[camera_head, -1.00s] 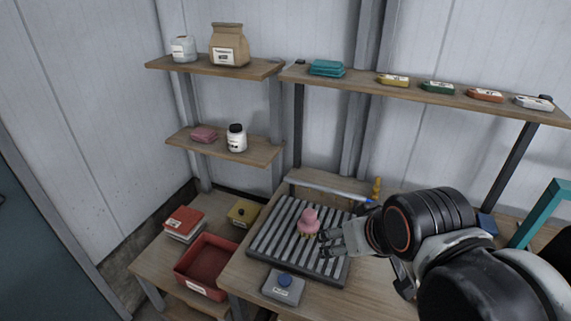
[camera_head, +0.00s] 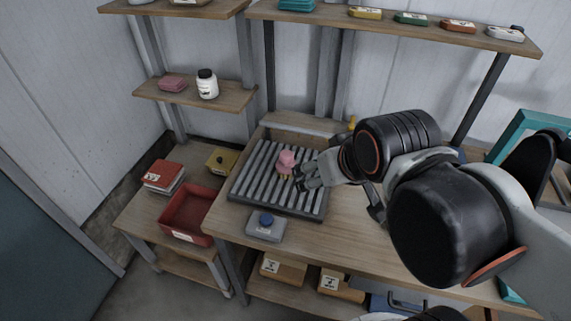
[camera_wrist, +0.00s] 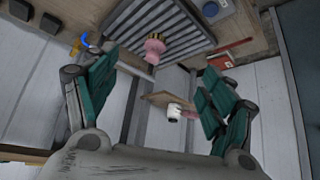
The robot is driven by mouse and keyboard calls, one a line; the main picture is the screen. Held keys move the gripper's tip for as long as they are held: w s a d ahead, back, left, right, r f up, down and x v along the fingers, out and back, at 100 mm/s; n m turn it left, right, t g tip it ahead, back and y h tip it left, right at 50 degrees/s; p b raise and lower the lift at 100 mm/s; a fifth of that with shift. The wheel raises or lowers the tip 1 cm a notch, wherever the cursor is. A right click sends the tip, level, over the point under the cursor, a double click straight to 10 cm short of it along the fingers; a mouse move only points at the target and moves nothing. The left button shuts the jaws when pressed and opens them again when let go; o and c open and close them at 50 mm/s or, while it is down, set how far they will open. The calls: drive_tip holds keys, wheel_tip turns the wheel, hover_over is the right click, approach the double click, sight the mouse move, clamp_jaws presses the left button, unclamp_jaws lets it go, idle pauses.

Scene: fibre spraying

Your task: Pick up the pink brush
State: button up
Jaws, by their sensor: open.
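The pink brush (camera_head: 286,161) stands on a dark slatted rack (camera_head: 240,196) on the workbench. Its pink top and tan lower end also show in the wrist view (camera_wrist: 154,48). My gripper (camera_head: 304,175) is just to the right of the brush in the head view, its fingers pointing toward it. In the wrist view my gripper (camera_wrist: 150,95) has its teal-padded fingers spread wide, with the brush beyond them and between their directions. Nothing is held. Whether a fingertip touches the brush cannot be told from the head view.
A grey box with a blue button (camera_head: 266,228) sits in front of the rack. A red bin (camera_head: 188,214) and a yellow box (camera_head: 221,160) are on the lower table at left. Shelves with packets (camera_head: 411,19) hang above. The bench right of the rack is partly hidden by my arm.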

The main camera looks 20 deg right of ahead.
drive_tip(key=n+g, duration=0.1)
drive_tip(key=g, duration=0.1)
hover_over(289, 155)
drive_tip(key=s, duration=0.4)
wheel_tip(289, 155, down, 9)
drive_tip(key=b+x, duration=0.2)
drive_tip(key=x, duration=0.7)
drive_tip(key=shift+f, duration=0.25)
drive_tip(key=b+x, duration=0.2)
drive_tip(key=x, duration=0.3)
drive_tip(key=shift+w+a+f+b, duration=0.1)
drive_tip(key=shift+a+b, duration=0.25)
drive_tip(key=shift+b, duration=0.05)
drive_tip(key=c, duration=1.3)
drive_tip(key=shift+o, duration=0.2)
wheel_tip(289, 155, up, 20)
drive_tip(key=p, duration=0.6)
drive_tip(key=shift+p, duration=0.35)
